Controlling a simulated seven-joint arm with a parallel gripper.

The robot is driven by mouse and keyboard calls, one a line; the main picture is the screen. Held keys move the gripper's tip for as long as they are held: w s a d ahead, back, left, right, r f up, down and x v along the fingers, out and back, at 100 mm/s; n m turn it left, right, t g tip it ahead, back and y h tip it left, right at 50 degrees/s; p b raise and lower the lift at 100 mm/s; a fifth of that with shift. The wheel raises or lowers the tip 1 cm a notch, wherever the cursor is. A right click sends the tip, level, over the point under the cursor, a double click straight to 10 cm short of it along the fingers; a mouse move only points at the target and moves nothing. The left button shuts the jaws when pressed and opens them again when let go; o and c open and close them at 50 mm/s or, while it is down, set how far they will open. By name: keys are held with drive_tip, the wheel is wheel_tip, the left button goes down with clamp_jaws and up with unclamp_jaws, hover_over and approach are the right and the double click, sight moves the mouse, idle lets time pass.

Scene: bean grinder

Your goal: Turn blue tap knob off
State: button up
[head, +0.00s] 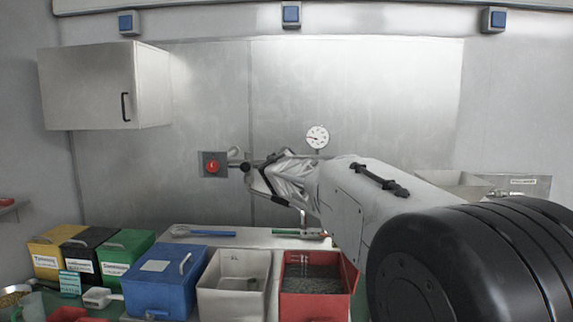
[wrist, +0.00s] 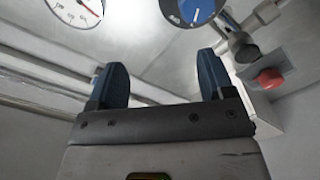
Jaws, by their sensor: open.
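The blue tap knob (wrist: 193,10) shows at the top edge of the wrist view, partly cut off, with a dark dial face with white marks around it. I cannot make it out in the head view. My gripper (wrist: 160,78) is open, with its two blue fingers wide apart and nothing between them. The knob is beyond the fingertips, nearer the right finger, and apart from them. In the head view my gripper (head: 257,178) is in front of the back wall, left of the round gauge and below it.
The round white gauge (head: 317,137) is on the wall, also in the wrist view (wrist: 75,10). A red button (head: 213,166) is left of my gripper. Below are a blue bin (head: 165,285), a white bin (head: 233,290) and a red bin (head: 310,295). A wall cabinet (head: 95,88) hangs at left.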

drive_tip(key=shift+s+d+r, duration=0.1)
drive_tip(key=shift+s+d, duration=0.15)
drive_tip(key=shift+s, duration=0.6)
drive_tip(key=shift+s+d+r, duration=0.1)
drive_tip(key=shift+s+d, duration=0.1)
drive_tip(key=shift+s, duration=0.6)
drive_tip(key=shift+s+d+r, duration=0.1)
drive_tip(key=shift+s+d, duration=0.15)
drive_tip(key=shift+s, duration=0.6)
drive_tip(key=shift+w, duration=0.1)
drive_tip(key=w+a+f+n, duration=0.2)
drive_tip(key=w+n, duration=0.2)
drive_tip(key=n, duration=1.1)
drive_tip(key=w+a+f+n, duration=0.2)
drive_tip(key=w+f+n, duration=0.1)
drive_tip(key=n, duration=1.1)
drive_tip(key=shift+w+n, duration=0.4)
drive_tip(key=shift+w, duration=0.15)
